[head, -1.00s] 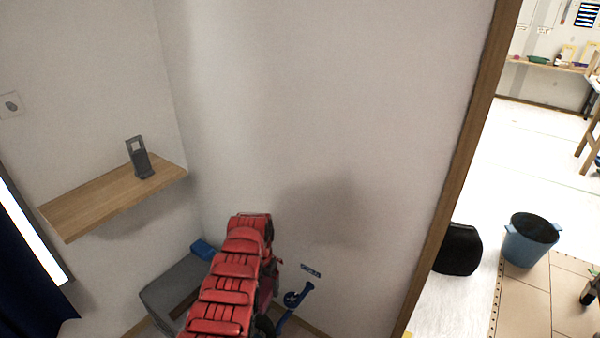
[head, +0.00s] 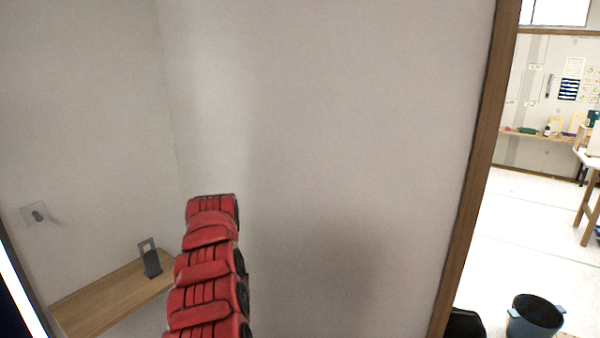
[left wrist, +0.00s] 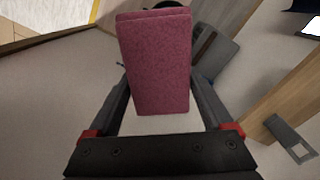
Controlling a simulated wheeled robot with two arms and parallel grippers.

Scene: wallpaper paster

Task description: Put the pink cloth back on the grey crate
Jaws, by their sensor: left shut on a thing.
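In the left wrist view the pink cloth (left wrist: 158,65), a folded, block-like piece, is gripped between the fingers of my left gripper (left wrist: 160,88). It is held up in the air. A grey box-like thing (left wrist: 224,56), apparently the grey crate, shows partly behind and to the right of the cloth, apart from it. In the head view now only my red arm shows; its gripper, the cloth and the crate are not visible there. My right gripper is in neither view.
A wooden shelf (head: 100,300) with a small grey stand (head: 150,262) on it is at the lower left, also seen in the left wrist view. White walls enclose this corner. A wooden wall edge (head: 472,160) stands at right, with a blue bucket (head: 533,318) beyond.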

